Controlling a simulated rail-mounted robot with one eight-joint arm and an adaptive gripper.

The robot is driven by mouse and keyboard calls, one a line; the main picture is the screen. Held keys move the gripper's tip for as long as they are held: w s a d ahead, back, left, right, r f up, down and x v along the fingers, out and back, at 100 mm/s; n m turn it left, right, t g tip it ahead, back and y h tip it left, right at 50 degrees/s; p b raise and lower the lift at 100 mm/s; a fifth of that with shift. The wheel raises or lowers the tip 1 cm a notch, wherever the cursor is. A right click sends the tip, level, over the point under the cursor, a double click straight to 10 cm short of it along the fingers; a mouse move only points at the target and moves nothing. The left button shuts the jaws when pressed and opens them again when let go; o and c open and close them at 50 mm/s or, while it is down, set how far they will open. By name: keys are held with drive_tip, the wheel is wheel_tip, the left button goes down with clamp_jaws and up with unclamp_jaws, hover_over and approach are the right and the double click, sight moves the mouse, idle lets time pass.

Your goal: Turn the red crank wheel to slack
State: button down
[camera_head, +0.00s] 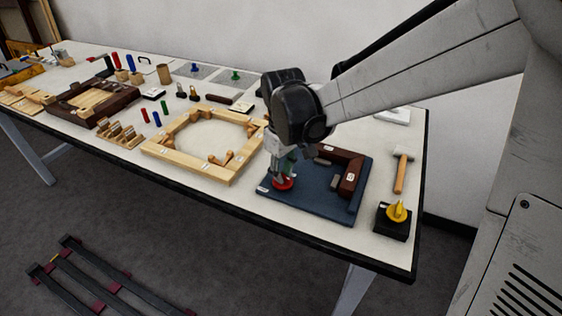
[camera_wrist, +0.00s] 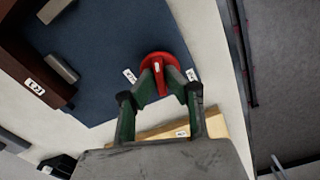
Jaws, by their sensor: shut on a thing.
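The red crank wheel (camera_head: 282,184) sits near the front left edge of a blue board (camera_head: 318,208), partly hidden by my gripper in the head view. My gripper (camera_head: 281,175) points down over it. In the wrist view the red crank wheel (camera_wrist: 178,65) lies between and beyond the green-and-black fingers of my gripper (camera_wrist: 169,84), which are shut on its raised red middle bar. Small white labels lie on the board on both sides of the wheel; I cannot read them clearly.
A dark red-brown angled block (camera_head: 347,182) and a small grey block (camera_head: 335,184) are on the board. A black box with a yellow knob (camera_head: 397,212) and a hammer (camera_head: 400,173) are to the right. A wooden frame (camera_head: 190,166) lies left of the board.

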drive_tip(key=n+b, duration=0.1)
drive_tip(key=n, duration=0.4)
drive_tip(key=shift+n, duration=0.3)
drive_tip(key=n, duration=0.5)
drive_tip(key=n+b, duration=0.1)
drive_tip(key=n, duration=0.4)
drive_tip(key=shift+n, duration=0.4)
drive_tip(key=n, duration=0.5)
drive_tip(key=shift+n, duration=0.4)
drive_tip(key=c, duration=1.8)
unclamp_jaws()
drive_tip(key=shift+r, duration=0.1)
